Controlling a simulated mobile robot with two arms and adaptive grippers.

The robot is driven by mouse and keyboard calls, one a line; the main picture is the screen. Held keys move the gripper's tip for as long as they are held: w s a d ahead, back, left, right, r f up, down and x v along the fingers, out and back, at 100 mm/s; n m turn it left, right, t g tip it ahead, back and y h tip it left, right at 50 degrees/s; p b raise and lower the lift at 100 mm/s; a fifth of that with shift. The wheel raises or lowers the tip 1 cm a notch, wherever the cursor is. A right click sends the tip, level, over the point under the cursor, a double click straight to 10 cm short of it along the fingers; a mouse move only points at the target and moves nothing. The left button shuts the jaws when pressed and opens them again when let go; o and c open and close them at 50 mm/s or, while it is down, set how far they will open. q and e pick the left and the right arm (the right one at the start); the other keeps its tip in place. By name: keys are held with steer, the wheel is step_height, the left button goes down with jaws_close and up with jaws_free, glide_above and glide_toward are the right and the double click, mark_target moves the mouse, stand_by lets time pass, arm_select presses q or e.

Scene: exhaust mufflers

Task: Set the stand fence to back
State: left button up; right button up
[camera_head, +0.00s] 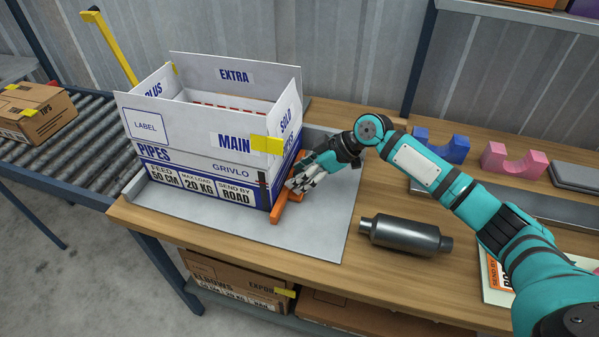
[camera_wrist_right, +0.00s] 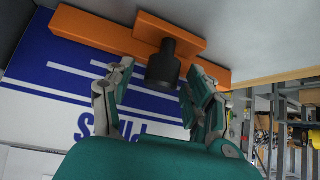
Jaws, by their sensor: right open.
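The orange stand fence (camera_head: 279,210) sits on the grey stand plate (camera_head: 325,225), along the right side of the white box (camera_head: 190,150). In the right wrist view the fence (camera_wrist_right: 100,32) is an orange bar with a dark round knob (camera_wrist_right: 163,66). My right gripper (camera_head: 300,184) is beside the box, at the fence. In the wrist view my right gripper (camera_wrist_right: 157,82) is open, with one finger on each side of the knob. I cannot tell whether the fingers touch it. Part of the fence is hidden behind the gripper. My left gripper is not in view.
A dark muffler (camera_head: 405,235) lies on the wooden table (camera_head: 440,285) in front of my right arm. Blue (camera_head: 442,146) and pink (camera_head: 512,160) cradles stand at the back right. A roller conveyor (camera_head: 60,145) with a cardboard box (camera_head: 35,112) is at the left.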

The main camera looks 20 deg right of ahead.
steer(key=shift+a, duration=0.1)
jaws_close()
stand_by(0.4)
